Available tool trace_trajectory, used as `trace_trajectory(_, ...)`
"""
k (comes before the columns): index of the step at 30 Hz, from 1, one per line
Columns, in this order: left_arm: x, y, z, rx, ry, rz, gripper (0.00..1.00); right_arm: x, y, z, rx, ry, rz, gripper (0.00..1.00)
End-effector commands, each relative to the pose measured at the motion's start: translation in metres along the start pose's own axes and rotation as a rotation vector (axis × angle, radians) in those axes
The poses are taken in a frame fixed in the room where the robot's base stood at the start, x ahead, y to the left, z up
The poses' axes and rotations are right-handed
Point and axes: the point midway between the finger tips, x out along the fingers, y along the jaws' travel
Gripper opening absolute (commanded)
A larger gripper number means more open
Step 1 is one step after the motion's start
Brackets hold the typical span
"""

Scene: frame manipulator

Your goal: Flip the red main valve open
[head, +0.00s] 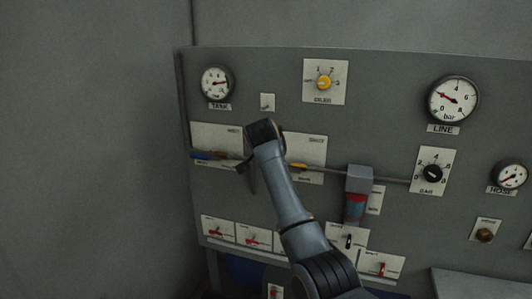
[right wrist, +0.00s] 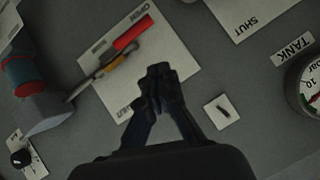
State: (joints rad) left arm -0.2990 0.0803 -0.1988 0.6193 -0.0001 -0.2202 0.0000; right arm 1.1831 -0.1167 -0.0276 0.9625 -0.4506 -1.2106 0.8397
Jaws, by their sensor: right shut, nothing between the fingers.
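The red valve handle (right wrist: 133,33) shows in the right wrist view, on a pale plate (right wrist: 165,60) lettered OPEN and SHUT. Its red grip lies near the OPEN end, with a yellow-orange piece (right wrist: 114,64) beside it. My right gripper (right wrist: 158,78) is shut and empty in front of the plate, apart from the red grip in the picture. Contact cannot be told. In the head view my right gripper (head: 249,166) is at the pipe's height, and my forearm hides part of the plate; the red grip is not visible there. My left gripper is not in view.
Small red levers (head: 251,238) sit below.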

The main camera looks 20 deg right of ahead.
Motion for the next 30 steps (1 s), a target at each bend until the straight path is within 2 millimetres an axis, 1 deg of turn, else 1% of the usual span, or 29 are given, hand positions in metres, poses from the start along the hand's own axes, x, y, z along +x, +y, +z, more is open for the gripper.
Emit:
trace_trajectory(1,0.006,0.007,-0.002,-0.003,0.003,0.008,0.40,-0.007,-0.002,0.003,0.001,0.001,-0.004,0.00)
trace_trajectory(3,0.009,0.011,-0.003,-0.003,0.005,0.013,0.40,-0.017,-0.004,0.003,0.001,0.001,-0.004,0.00)
trace_trajectory(6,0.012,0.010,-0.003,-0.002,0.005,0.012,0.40,-0.026,-0.006,0.002,0.000,0.001,-0.003,0.00)
trace_trajectory(9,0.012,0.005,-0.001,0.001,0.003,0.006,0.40,-0.031,-0.006,0.002,-0.001,0.000,0.000,0.00)
trace_trajectory(13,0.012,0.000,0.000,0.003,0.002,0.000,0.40,-0.033,-0.006,0.001,-0.001,0.000,0.000,0.00)
trace_trajectory(18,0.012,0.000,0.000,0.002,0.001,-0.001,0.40,-0.032,-0.007,0.001,-0.001,0.000,0.000,0.00)
trace_trajectory(20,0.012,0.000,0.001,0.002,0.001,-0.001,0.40,-0.030,-0.006,0.003,-0.004,-0.003,0.001,0.00)
trace_trajectory(21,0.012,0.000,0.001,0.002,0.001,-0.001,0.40,-0.027,-0.004,0.008,-0.011,-0.008,0.002,0.00)
trace_trajectory(23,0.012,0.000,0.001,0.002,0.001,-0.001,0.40,-0.016,0.001,0.021,-0.031,-0.022,0.006,0.00)
trace_trajectory(26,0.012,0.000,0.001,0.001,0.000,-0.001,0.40,0.012,0.018,0.062,-0.093,-0.064,0.015,0.00)
trace_trajectory(27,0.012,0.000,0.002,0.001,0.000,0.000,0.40,0.026,0.028,0.085,-0.127,-0.086,0.017,0.00)
trace_trajectory(29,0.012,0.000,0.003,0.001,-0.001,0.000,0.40,0.047,0.045,0.121,-0.181,-0.123,0.020,0.00)
trace_trajectory(30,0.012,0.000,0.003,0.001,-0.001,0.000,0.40,0.060,0.058,0.147,-0.215,-0.149,0.020,0.00)
